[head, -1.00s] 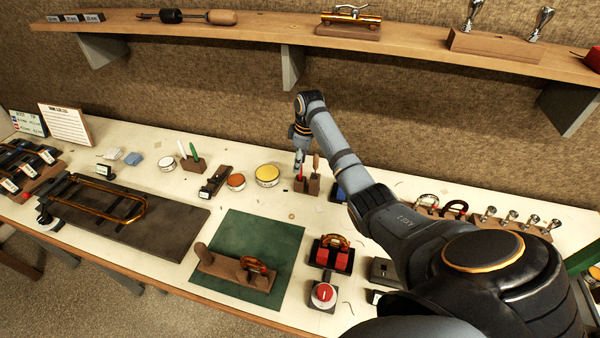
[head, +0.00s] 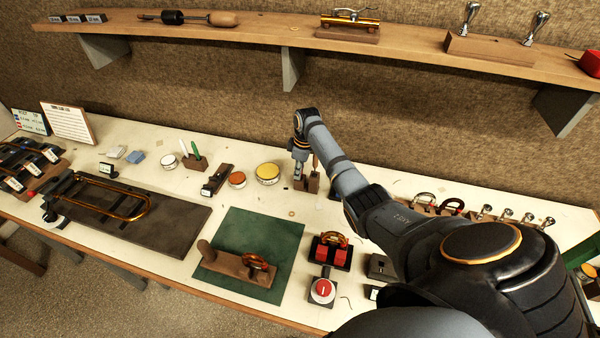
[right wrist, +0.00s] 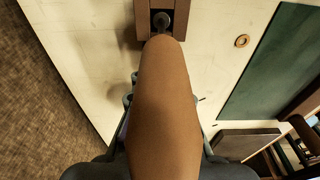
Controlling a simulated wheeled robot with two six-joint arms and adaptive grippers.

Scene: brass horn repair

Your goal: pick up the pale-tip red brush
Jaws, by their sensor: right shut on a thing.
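My right gripper (head: 299,175) points down at the left part of a small brown wooden holder (head: 313,185) in the head view. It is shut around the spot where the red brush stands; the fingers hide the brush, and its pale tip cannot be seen. A brown-handled tool (head: 316,162) stands upright in the holder just right of the gripper. In the right wrist view its wooden handle (right wrist: 162,105) fills the middle and hides most of the fingers and what they hold. The holder also shows at the top (right wrist: 147,30). My left gripper is not in view.
Left of the holder are a yellow-lidded tin (head: 267,172) and an orange-lidded tin (head: 237,179). A green mat (head: 235,225) lies in front, with a red-knobbed device (head: 322,290) at its right. The shelf (head: 230,28) runs above the bench.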

